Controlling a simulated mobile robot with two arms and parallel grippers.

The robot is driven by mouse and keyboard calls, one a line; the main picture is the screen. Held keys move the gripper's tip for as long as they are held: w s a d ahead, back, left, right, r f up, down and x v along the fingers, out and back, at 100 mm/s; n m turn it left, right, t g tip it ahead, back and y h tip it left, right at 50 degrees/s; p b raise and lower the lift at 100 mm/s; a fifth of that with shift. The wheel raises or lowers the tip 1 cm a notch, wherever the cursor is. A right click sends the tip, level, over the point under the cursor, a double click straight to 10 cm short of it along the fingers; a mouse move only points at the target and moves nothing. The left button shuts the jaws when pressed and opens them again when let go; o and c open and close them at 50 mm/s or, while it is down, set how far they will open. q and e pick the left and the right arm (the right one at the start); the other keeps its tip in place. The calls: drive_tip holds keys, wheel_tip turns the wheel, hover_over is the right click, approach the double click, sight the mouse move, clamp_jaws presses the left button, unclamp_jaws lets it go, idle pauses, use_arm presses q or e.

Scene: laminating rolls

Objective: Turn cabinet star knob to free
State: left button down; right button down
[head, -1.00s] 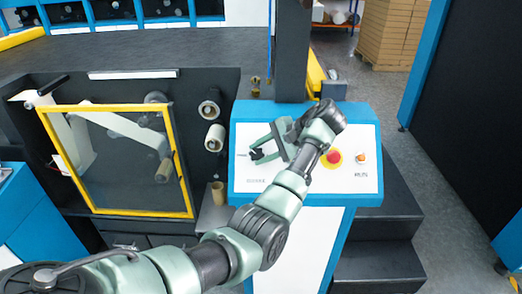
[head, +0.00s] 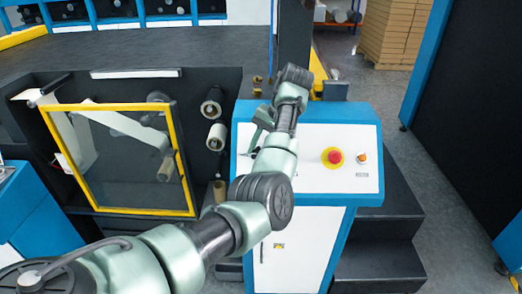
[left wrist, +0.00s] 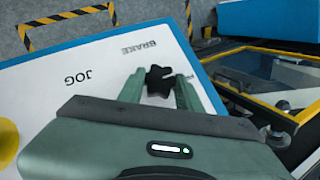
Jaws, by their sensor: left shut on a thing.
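The black star knob (left wrist: 157,82) stands on the white panel of the blue-framed cabinet (head: 310,185), near the printed word BRAKE. In the left wrist view, my left gripper (left wrist: 160,78) has its two green fingers on either side of the knob and is shut on it. In the head view, my left gripper (head: 252,148) is at the left part of the panel. My forearm and wrist hide most of the knob there. The knob's exact turn angle is hard to read. My right gripper is in neither view.
A red button on a yellow ring (head: 332,156) and a small orange control (head: 361,158) sit on the panel's right. Left of the cabinet are a yellow-framed window (head: 120,160) and rollers (head: 214,136). Black steps (head: 385,205) stand at right.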

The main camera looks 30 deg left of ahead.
use_arm(q)
drive_tip(key=shift+s+d+f, duration=0.1)
drive_tip(key=shift+f, duration=0.15)
drive_tip(key=c, duration=0.9)
unclamp_jaws()
drive_tip(key=shift+c, duration=0.2)
drive_tip(key=shift+r, duration=0.1)
drive_tip(key=shift+r, duration=0.1)
drive_tip(key=v, duration=0.7)
drive_tip(key=shift+r, duration=0.3)
